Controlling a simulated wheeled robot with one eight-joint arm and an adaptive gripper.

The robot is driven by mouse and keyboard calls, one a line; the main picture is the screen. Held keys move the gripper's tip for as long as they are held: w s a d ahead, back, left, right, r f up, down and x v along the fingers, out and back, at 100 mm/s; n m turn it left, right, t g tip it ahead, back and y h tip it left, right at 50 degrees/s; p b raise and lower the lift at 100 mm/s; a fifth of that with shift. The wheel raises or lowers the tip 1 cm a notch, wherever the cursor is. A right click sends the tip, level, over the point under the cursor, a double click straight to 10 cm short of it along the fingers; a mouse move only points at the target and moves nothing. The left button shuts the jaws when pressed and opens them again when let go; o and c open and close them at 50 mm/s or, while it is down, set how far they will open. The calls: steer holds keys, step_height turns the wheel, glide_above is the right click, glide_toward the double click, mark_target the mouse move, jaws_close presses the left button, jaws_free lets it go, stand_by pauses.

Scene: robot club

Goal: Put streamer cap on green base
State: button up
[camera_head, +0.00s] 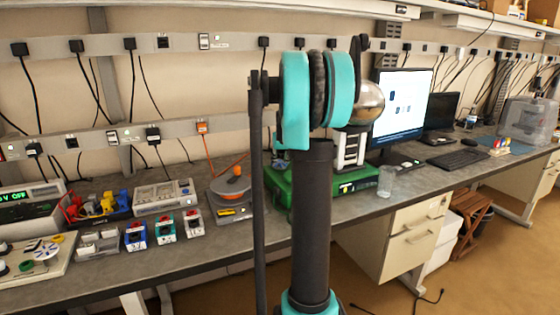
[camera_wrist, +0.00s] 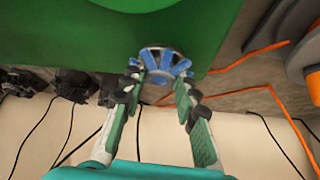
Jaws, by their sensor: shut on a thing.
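The streamer cap (camera_wrist: 165,62) is a small round grey piece with blue strips fanning out, seen between my fingertips in the wrist view. My gripper (camera_wrist: 163,82) is shut on it, with a green-padded finger on each side. The green base (camera_wrist: 60,30) fills the top of the wrist view, and the cap overlaps its near edge. I cannot tell whether cap and base touch. In the head view the green base (camera_head: 352,182) sits on the bench, partly behind my arm. My arm hides the gripper and cap there.
A silver ball (camera_head: 367,102) shows above the green base beside my arm. A clear cup (camera_head: 386,181) stands to its right, and a grey device with an orange knob (camera_head: 232,188) to its left. Small coloured boxes (camera_head: 165,227) stand farther left. A monitor (camera_head: 403,105) stands behind.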

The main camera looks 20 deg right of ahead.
steer(key=o, duration=1.1)
steer(key=shift+f, duration=0.1)
steer(key=shift+o, duration=0.2)
steer(key=v, duration=1.2)
